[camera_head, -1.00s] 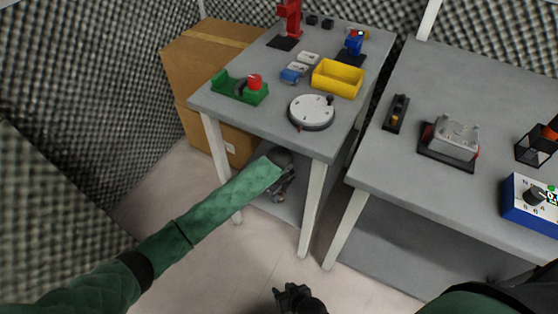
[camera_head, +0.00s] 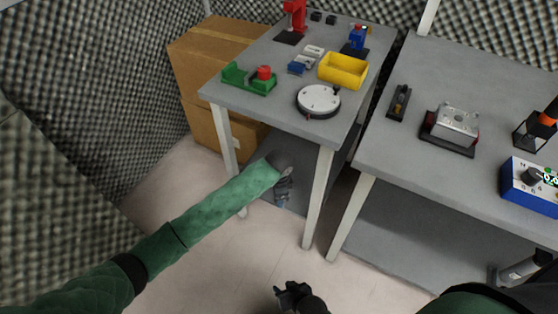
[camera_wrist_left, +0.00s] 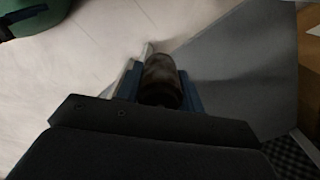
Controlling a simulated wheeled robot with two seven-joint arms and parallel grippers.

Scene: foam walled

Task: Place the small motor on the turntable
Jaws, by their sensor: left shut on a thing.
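The turntable (camera_head: 318,99), a round white disc on a dark base, stands near the front edge of the left table. My left gripper (camera_head: 284,188) is low in front of that table, below its top, at the end of my green-sleeved arm. In the left wrist view, its blue fingers (camera_wrist_left: 160,88) are shut on a dark brown-black cylinder (camera_wrist_left: 161,80), which looks like the small motor. The motor cannot be made out in the head view. My right gripper (camera_head: 290,294) is at the bottom middle, above the floor; its finger opening is unclear.
A yellow bin (camera_head: 343,71), a green fixture with a red knob (camera_head: 249,79) and small blue and grey blocks (camera_head: 302,63) share the left table (camera_head: 277,105). A gap separates it from the right table (camera_head: 416,140), with a metal-topped device (camera_head: 453,126). Cardboard boxes (camera_head: 209,53) stand behind left.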

